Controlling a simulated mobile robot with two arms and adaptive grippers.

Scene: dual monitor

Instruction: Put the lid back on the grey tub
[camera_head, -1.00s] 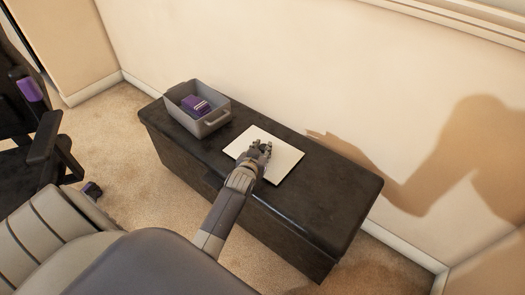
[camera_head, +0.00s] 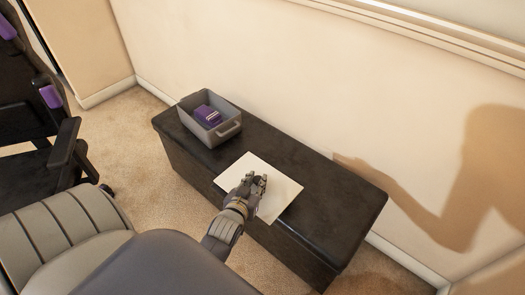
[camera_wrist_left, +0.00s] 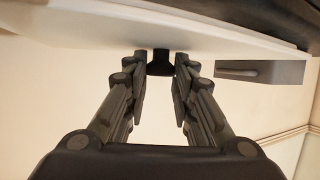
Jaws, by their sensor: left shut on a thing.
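The grey tub (camera_head: 183,123) stands open at the far left end of the black bench, with purple items (camera_head: 207,116) inside it. The lid is a flat white panel (camera_head: 283,187) with a small black knob (camera_wrist_left: 160,64). My left gripper (camera_head: 258,181) is over the lid, with its fingers shut on the knob, as the left wrist view shows. In the head view the lid overlaps the bench's front edge and appears raised off the top. The grey tub also shows in the left wrist view (camera_wrist_left: 260,72). My right gripper is not in view.
The black bench top (camera_head: 335,200) is bare to the right of the lid. A pale wall (camera_head: 300,80) runs behind the bench. A dark chair (camera_head: 35,150) with purple parts stands at the left, and carpet (camera_head: 140,150) lies between.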

